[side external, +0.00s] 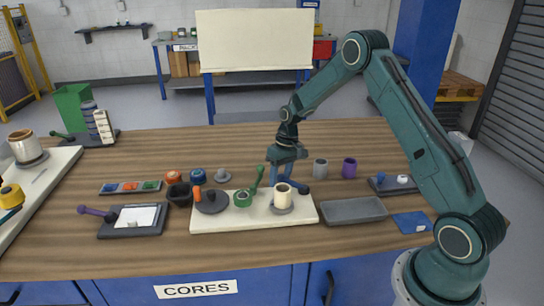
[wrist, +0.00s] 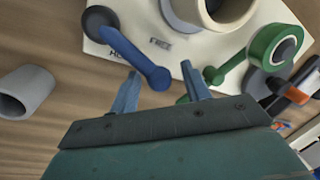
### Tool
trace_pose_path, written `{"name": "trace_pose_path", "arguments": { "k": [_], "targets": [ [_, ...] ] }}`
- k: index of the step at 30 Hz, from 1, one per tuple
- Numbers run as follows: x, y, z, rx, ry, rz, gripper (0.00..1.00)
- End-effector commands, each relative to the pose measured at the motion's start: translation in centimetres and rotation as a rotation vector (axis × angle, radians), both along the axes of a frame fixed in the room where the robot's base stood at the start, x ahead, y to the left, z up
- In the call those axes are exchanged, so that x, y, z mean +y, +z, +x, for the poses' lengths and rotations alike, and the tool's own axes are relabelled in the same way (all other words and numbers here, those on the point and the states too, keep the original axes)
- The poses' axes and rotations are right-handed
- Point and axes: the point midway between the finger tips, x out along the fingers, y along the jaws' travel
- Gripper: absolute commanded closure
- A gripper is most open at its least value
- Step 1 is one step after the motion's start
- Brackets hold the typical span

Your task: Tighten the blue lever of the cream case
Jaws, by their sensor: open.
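The cream case (side external: 283,196) is a short upright cylinder on a grey round base, on the white board's right part. The wrist view cuts off its top edge (wrist: 236,12). Its blue lever (wrist: 128,52) runs from a dark round pivot to a round blue knob; in the side view the lever (side external: 301,186) shows behind the cream case. My gripper (side external: 281,172) points down over the lever. In the wrist view its two blue fingers (wrist: 160,80) are apart, with the knob appearing between their tips. I cannot tell the height gap or any contact.
A green roll (wrist: 277,47) with a green lever (wrist: 229,66) sits beside the cream case. A grey cylinder (side external: 320,168) and a purple cylinder (side external: 349,168) stand behind right. A grey tray (side external: 354,211) lies right of the white board (side external: 240,221).

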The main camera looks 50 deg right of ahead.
Motion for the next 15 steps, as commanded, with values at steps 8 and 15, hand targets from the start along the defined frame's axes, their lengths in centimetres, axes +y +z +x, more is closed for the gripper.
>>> {"name": "trace_pose_path", "arguments": {
  "k": [8, 15],
  "targets": [
    [0.14, -0.77, 0.00, 0.000, 0.000, 0.000, 0.53],
    [0.13, -0.73, 0.00, 0.000, -0.001, 0.000, 0.69]
  ]
}}
